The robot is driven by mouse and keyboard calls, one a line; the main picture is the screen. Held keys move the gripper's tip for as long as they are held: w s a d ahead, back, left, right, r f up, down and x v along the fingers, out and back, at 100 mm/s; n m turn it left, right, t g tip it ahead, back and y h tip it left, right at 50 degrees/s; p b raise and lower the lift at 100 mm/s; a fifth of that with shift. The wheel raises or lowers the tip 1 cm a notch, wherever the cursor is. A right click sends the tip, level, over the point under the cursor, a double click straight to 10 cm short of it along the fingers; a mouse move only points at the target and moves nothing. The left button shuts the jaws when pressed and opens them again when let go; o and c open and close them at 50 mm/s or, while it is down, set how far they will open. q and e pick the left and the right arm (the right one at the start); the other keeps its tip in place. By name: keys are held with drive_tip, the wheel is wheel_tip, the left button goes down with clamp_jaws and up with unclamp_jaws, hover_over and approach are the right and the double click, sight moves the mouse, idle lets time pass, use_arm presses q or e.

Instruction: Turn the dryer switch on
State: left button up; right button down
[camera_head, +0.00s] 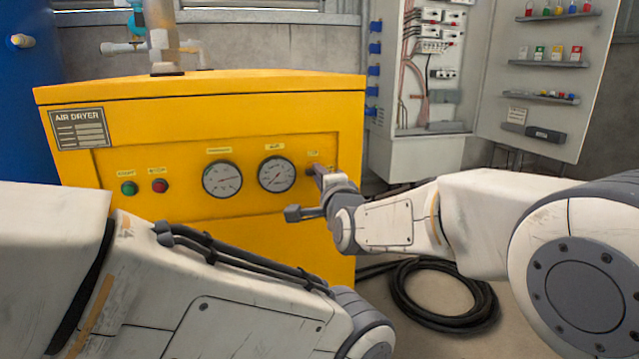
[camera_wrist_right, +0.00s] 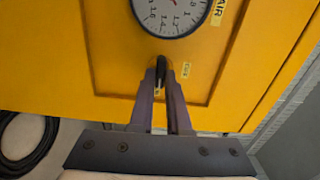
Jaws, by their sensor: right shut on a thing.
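The yellow air dryer (camera_head: 220,110) stands ahead, with a recessed control panel on its front. The dryer switch (camera_wrist_right: 160,63) is a small dark knob on that panel, beside the air gauge (camera_head: 276,174). My right gripper (camera_head: 318,172) is at the panel, just right of this gauge, and mostly covers the switch there. In the right wrist view its two fingers (camera_wrist_right: 161,72) are closed on the switch. Which way the switch is turned cannot be told. My left arm crosses the lower left of the head view, but its gripper is out of sight.
A green button (camera_head: 128,188), a red button (camera_head: 160,186) and a second gauge (camera_head: 222,179) sit left on the panel. An open electrical cabinet (camera_head: 415,155) stands at the back right. A coiled black hose (camera_head: 445,325) lies on the floor below my right arm.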

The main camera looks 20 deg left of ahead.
drive_tip(key=shift+d+m, duration=0.1)
drive_tip(key=shift+m, duration=0.2)
drive_tip(key=shift+f, duration=0.1)
drive_tip(key=c, duration=0.9)
unclamp_jaws()
drive_tip(key=p+v, duration=0.1)
drive_tip(key=v, duration=0.9)
drive_tip(key=shift+s+d, duration=0.15)
drive_tip(key=shift+d, duration=0.05)
drive_tip(key=shift+d, duration=0.1)
